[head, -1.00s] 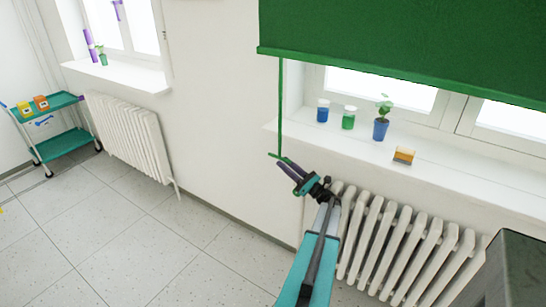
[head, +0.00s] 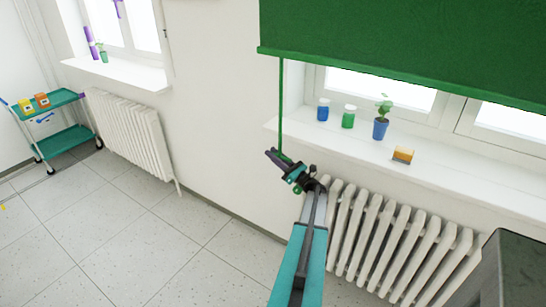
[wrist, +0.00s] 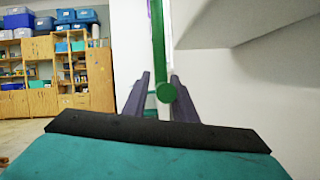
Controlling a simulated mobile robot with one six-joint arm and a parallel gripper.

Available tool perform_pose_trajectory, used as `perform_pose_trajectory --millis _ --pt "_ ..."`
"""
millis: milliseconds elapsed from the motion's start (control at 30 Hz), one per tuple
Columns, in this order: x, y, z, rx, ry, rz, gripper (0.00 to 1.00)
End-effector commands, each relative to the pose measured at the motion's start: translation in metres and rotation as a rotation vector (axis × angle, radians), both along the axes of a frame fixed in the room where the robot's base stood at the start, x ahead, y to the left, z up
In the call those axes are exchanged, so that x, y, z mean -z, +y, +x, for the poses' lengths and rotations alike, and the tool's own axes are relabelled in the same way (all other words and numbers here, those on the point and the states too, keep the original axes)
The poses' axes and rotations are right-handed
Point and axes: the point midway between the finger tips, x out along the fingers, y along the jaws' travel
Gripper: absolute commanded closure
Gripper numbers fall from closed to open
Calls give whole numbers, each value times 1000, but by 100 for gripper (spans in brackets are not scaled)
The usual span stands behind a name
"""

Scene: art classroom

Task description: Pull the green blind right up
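The green blind (head: 410,45) hangs over the upper part of the right-hand window, its lower edge above the sill. A thin green pull cord (head: 281,105) hangs from its left end. My gripper (head: 277,158) is at the cord's lower part, left of the sill. In the wrist view, the cord (wrist: 158,40) runs down between the two purple fingers of my gripper (wrist: 161,80), and a round green knob (wrist: 167,92) shows at its lower end. The fingers stand apart with a gap around the cord; I see no clear grip on it.
The sill (head: 460,178) holds a blue jar (head: 323,111), a green jar (head: 348,117), a potted plant (head: 381,128) and a yellow-brown block (head: 403,155). A white radiator (head: 400,245) is below. A teal trolley (head: 62,142) stands far left. Floor at left is clear.

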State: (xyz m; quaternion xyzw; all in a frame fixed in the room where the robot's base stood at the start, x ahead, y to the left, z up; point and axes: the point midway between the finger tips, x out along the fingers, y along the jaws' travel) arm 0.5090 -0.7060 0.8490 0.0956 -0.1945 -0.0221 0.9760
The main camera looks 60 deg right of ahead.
Motion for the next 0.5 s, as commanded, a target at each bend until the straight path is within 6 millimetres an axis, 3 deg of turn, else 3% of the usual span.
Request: perform_pose_trajectory --millis 33,133,367,500 --pt "0 0 0 0 0 0 84" --pt "0 0 0 0 0 0 100" --pt "-1 0 -1 0 0 0 100" --pt "-12 0 -1 0 -1 -1 100"
